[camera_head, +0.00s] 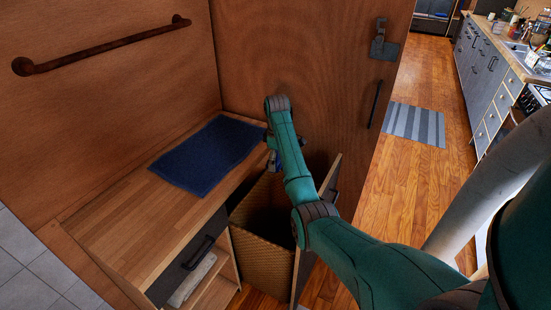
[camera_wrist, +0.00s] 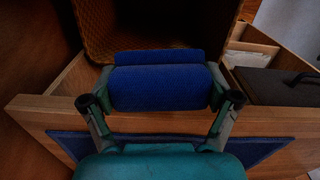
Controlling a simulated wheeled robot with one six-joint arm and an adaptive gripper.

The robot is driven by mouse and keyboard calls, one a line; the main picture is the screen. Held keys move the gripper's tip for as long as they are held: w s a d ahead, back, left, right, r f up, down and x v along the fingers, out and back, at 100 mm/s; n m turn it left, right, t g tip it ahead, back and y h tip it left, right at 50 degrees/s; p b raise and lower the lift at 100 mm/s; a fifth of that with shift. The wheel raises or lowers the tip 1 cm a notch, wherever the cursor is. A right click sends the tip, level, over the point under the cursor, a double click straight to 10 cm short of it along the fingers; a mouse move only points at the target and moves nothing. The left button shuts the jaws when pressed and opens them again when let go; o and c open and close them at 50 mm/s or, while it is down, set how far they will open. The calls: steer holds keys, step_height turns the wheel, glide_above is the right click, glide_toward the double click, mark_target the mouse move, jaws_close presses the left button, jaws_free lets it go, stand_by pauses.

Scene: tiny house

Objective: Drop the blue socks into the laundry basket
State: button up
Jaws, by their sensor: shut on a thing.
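The rolled blue socks (camera_wrist: 155,88) are between the two fingers of my gripper (camera_wrist: 162,96) in the wrist view, with a finger against each end. My gripper is shut on them. In the head view my gripper (camera_head: 273,150) is mostly hidden behind my arm, and only a small patch of blue shows there. The woven tan laundry basket (camera_head: 258,252) stands in an opening beside the bench, below the gripper. In the wrist view the basket's wall (camera_wrist: 95,30) and dark inside show just beyond the socks. The socks' height above its rim is hard to tell.
A wooden bench carries a dark blue mat (camera_head: 208,155) left of my gripper. A partly open drawer or shelf with a black handle (camera_head: 198,252) is at the front. A tall wooden panel (camera_head: 315,75) stands behind. Open wooden floor (camera_head: 400,180) lies to the right.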

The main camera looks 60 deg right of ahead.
steer(key=shift+f, duration=2.3)
steer(key=o, duration=0.8)
steer(key=shift+o, duration=0.2)
